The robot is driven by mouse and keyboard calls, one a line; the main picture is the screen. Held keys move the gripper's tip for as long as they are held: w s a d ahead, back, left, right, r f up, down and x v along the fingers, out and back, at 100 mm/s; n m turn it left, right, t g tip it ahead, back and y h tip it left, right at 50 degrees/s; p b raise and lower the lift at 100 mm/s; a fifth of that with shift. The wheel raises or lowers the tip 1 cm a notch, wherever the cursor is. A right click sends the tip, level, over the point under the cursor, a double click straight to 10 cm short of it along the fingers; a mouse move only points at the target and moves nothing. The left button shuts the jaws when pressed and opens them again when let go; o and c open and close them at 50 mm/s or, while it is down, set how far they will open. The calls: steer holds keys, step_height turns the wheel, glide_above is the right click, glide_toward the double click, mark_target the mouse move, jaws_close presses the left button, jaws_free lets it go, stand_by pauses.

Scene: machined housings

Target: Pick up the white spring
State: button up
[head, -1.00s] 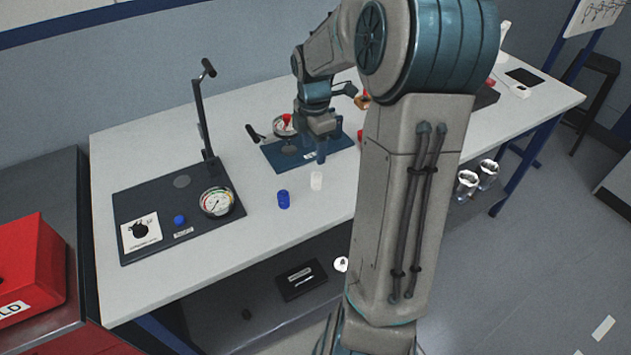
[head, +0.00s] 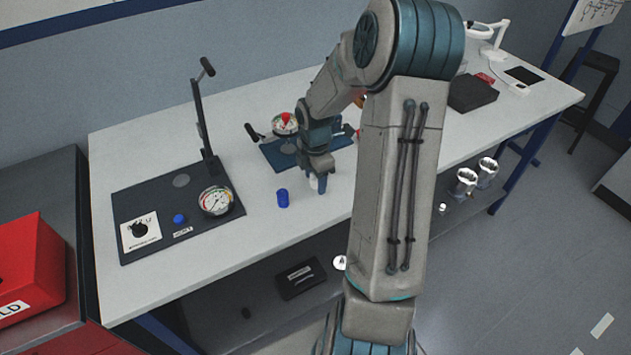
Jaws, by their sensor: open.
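The white spring (head: 314,183) stands on the light table top, to the right of a blue spring (head: 283,198). It is partly hidden by my gripper. My gripper (head: 317,188) points down at the white spring, its fingers open and around or just in front of it. I cannot tell from this view whether the fingers touch it.
A dark board (head: 140,190) with an upright lever press and a gauge (head: 215,201) lies to the left. A blue plate (head: 276,156) with another gauge (head: 285,124) lies behind my gripper. The table's front edge is close by. Bare table surrounds the blue spring.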

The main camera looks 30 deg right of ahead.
steer(key=c, duration=1.1)
steer(key=shift+o, duration=0.2)
